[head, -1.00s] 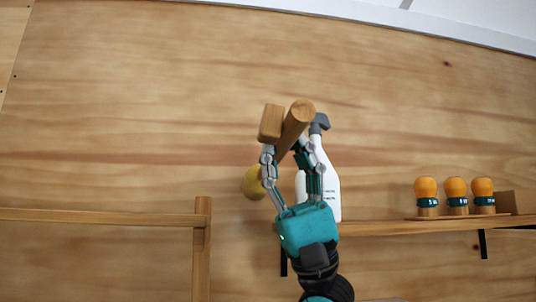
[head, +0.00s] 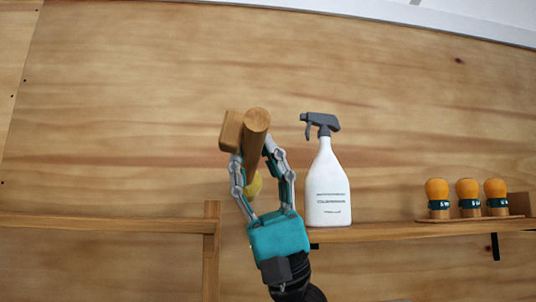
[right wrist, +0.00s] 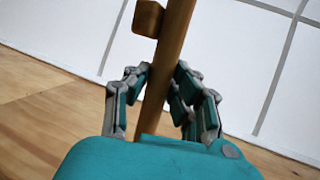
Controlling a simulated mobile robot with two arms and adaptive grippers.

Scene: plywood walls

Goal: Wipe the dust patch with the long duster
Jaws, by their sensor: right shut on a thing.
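My right gripper (head: 253,157) is shut on the long duster's wooden handle (head: 257,122), whose round end points toward the head camera. A wooden block (head: 231,130) sits beside the handle's near end. A yellow rounded piece (head: 255,186) shows behind the fingers in line with the handle; it appears to be the duster's far end, partly hidden. In the right wrist view the handle (right wrist: 172,50) passes between the fingers (right wrist: 163,75), with the block (right wrist: 148,18) against its side. I cannot make out a dust patch. My left gripper is out of view.
A white spray bottle (head: 326,190) stands on a wooden shelf (head: 390,231), just right of my right gripper. Several orange-topped jars (head: 468,192) stand further right. A wooden rail (head: 100,222) and post (head: 211,250) are at left. The plywood wall above is clear.

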